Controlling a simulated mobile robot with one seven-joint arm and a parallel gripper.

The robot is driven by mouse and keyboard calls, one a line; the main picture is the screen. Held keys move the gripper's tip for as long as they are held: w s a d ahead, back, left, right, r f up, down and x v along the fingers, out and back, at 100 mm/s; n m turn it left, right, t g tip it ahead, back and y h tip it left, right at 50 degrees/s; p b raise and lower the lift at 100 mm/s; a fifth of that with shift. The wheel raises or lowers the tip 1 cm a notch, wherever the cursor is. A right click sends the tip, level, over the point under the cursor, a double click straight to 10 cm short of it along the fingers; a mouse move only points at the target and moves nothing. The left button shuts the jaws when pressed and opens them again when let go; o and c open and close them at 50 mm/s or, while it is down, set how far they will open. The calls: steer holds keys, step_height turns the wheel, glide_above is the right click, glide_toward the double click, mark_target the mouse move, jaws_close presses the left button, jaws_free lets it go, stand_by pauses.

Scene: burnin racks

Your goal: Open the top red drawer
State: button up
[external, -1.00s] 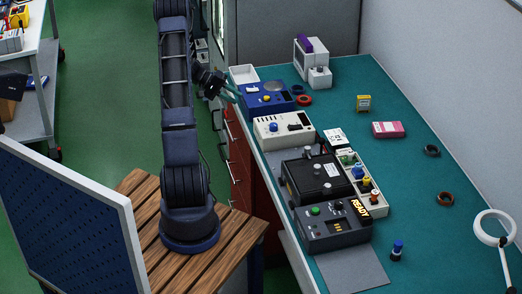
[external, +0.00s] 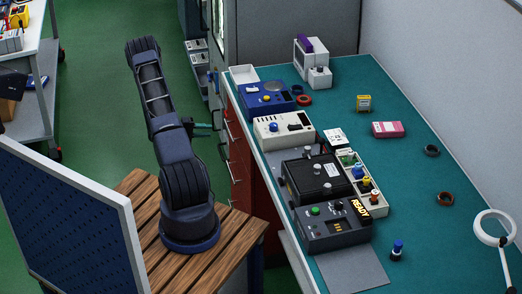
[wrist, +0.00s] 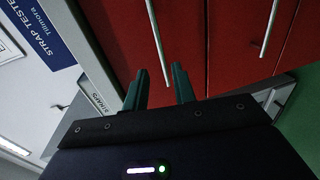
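The red drawers sit under the green-topped bench. The top red drawer (external: 236,126) shows narrowly at the bench's left side in the external view. In the wrist view the top red drawer (wrist: 184,30) lies ahead, with a slim metal handle (wrist: 156,40). My gripper (wrist: 160,75) is open, its two dark green fingers apart with nothing between the visible tips. The handle's near end lines up with the gap between them; I cannot tell its distance. In the external view my gripper (external: 203,126) shows partly to the left of the drawers, mostly hidden behind my arm.
Another red drawer (wrist: 238,45) with its own handle (wrist: 269,28) is to the right in the wrist view. The bench top (external: 405,185) carries several instruments, including a blue box (external: 265,97) near its left edge. Green floor (external: 95,110) is clear left of my arm.

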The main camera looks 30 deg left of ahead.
mark_target(229, 129)
steer(key=x, duration=1)
steer(key=shift+w+d+f, duration=0.1)
steer(key=shift+w+d, duration=0.15)
jaws_close()
